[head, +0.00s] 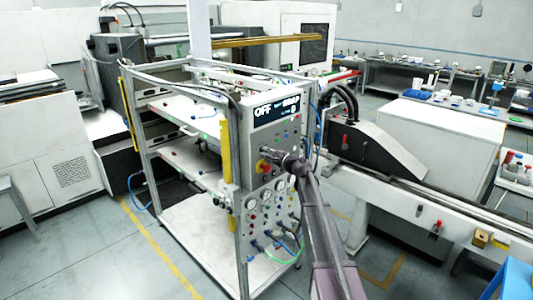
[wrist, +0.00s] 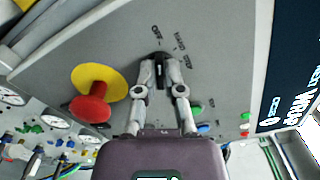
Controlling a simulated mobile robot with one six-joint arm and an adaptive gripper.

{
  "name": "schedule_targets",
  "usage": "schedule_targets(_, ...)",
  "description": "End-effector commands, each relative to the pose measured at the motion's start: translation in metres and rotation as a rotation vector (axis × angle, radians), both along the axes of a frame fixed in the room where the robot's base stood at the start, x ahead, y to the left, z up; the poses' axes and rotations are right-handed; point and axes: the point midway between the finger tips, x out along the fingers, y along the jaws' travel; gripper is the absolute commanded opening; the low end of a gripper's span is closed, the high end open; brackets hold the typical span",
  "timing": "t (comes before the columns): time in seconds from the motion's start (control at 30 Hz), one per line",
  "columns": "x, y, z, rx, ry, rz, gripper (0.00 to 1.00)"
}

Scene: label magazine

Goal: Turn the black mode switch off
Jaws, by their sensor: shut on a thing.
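The black mode switch (wrist: 156,55) is on the grey control panel (wrist: 225,30) in the wrist view. Labels are printed around it, one reading OFF, with two more to its right. My gripper (wrist: 160,70) is shut on the switch, with a fingertip on each side. The fingers cover most of the switch, so I cannot tell which label it points to. In the head view my gripper (head: 272,155) reaches the panel front, and the switch is hidden behind it.
A red emergency knob on a yellow disc (wrist: 97,88) sits close to the left of my fingers. Green and blue buttons (wrist: 203,127) are at the lower right. A dark display (head: 277,110) above shows OFF on its left. Gauges and hoses (head: 272,215) are below.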

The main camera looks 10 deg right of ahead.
Motion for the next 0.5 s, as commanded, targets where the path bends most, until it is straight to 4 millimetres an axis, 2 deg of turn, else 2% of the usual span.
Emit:
schedule_targets(0.37,0.0009,0.0,0.0004,-0.005,-0.005,0.0,0.0)
schedule_targets(0.4,0.0009,0.0,0.0004,-0.004,-0.004,0.0,0.17)
schedule_targets(0.5,0.0008,-0.0001,0.0003,-0.004,-0.004,0.0,0.46)
